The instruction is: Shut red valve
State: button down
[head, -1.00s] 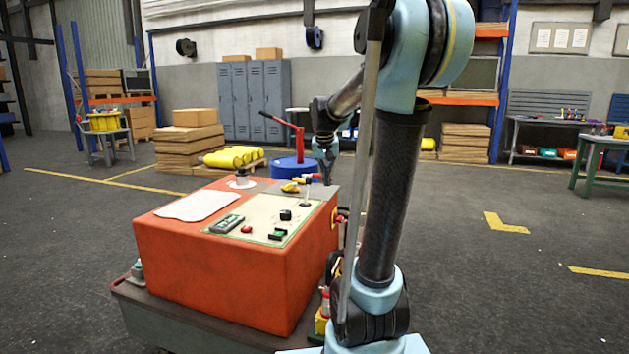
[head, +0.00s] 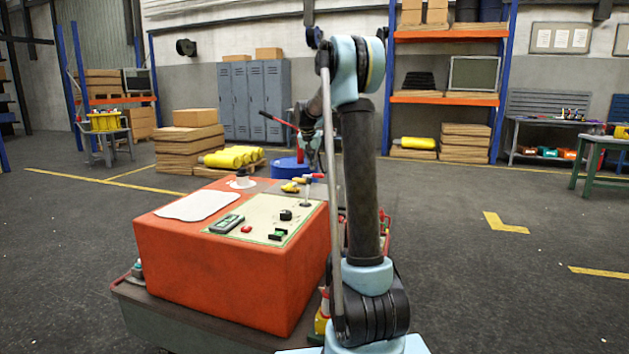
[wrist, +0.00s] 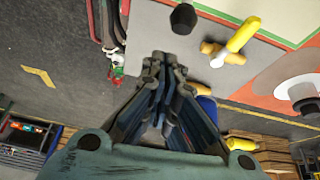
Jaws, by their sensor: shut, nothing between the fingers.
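An orange machine (head: 225,260) with a control panel stands in front of me. A small red handle (head: 314,176), which looks like the red valve, shows at its far right end, close to my gripper. A yellow-handled valve (head: 290,187) sits beside it on the grey plate; it also shows at the upper right of the wrist view (wrist: 243,34). My gripper (wrist: 163,62) is shut and empty, over the plate's edge in the wrist view. In the head view my gripper (head: 313,152) is small and partly behind my arm. I cannot make out the red handle surely in the wrist view.
A black knob (wrist: 183,18) stands on the plate near the fingertips. Open floor lies to the right.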

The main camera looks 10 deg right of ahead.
aim_at(313, 176)
jog(key=w+f, duration=0.3)
jog(key=w, duration=0.5)
jog(key=shift+w+a+m, duration=0.15)
jog(key=shift+a+m, duration=0.15)
jog(key=shift+a, duration=0.15)
jog(key=x, duration=0.9)
jog(key=shift+w+d, duration=0.15)
jog(key=w, duration=0.1)
jog(key=w+d, duration=0.1)
jog(key=shift+w+d+f, duration=0.1)
jog(key=shift+w+d, duration=0.05)
jog(key=shift+w, duration=0.2)
jog(key=shift+w+d, duration=0.25)
jog(key=shift+w, duration=0.25)
